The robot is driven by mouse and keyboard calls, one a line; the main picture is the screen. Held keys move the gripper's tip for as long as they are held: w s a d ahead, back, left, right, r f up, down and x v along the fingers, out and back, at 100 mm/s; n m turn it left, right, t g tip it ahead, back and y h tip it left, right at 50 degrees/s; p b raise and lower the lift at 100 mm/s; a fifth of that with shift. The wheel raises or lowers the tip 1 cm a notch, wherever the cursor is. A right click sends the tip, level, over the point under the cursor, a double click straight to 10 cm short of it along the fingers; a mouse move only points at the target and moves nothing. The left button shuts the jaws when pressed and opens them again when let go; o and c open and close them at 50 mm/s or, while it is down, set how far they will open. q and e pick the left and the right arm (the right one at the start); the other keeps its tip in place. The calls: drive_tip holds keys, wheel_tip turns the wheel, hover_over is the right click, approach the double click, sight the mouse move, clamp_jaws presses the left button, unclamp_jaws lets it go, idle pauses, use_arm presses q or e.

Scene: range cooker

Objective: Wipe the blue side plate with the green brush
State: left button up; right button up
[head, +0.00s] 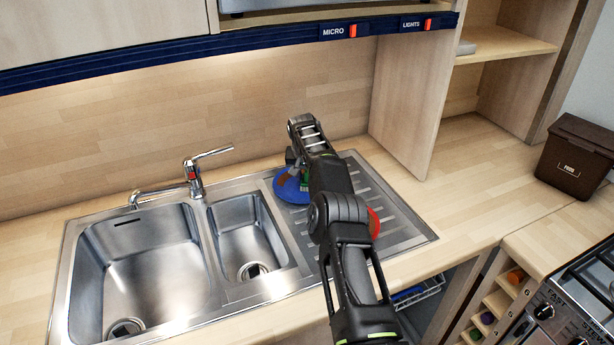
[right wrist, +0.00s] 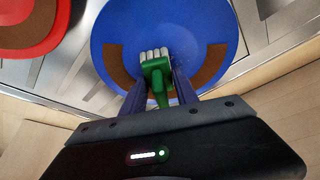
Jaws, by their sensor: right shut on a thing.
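The blue side plate (head: 288,190) lies on the ribbed drainboard right of the small sink bowl, partly hidden by my right arm. In the right wrist view the blue plate (right wrist: 165,22) shows two curved brown patches, one on each side of the brush. The green brush (right wrist: 157,72) has pale bristles, which appear over the plate between the patches; whether they touch it I cannot tell. My right gripper (right wrist: 158,88) is shut on the green brush. A bit of green also shows beside my arm in the head view. My left gripper is not in view.
A red plate (right wrist: 30,25) lies on the drainboard beside the blue one, mostly hidden by my arm in the head view. The tap (head: 194,177) stands behind the sink bowls (head: 150,262). A brown box (head: 574,158) sits on the right counter. A wooden panel (head: 408,105) stands behind.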

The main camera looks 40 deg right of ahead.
sight(297, 185)
drive_tip(key=shift+w+a+f+b, duration=0.15)
drive_tip(key=shift+a+b, duration=0.35)
drive_tip(key=shift+b, duration=0.05)
drive_tip(key=shift+w+a+f+b, duration=0.1)
drive_tip(key=shift+w+a+b, duration=0.05)
drive_tip(key=shift+a+b, duration=0.35)
drive_tip(key=shift+w+a+r+b, duration=0.1)
drive_tip(key=shift+w+a+b, duration=0.1)
drive_tip(key=shift+a, duration=0.2)
drive_tip(key=shift+w+a+r+b, duration=0.1)
drive_tip(key=shift+a+b, duration=0.05)
drive_tip(key=shift+a, duration=0.2)
wheel_tip(297, 185, up, 2)
drive_tip(key=shift+r+p, duration=0.1)
drive_tip(key=shift+p, duration=0.95)
drive_tip(key=shift+r+p, duration=0.5)
drive_tip(key=shift+r, duration=1.45)
drive_tip(key=shift+r, duration=1.5)
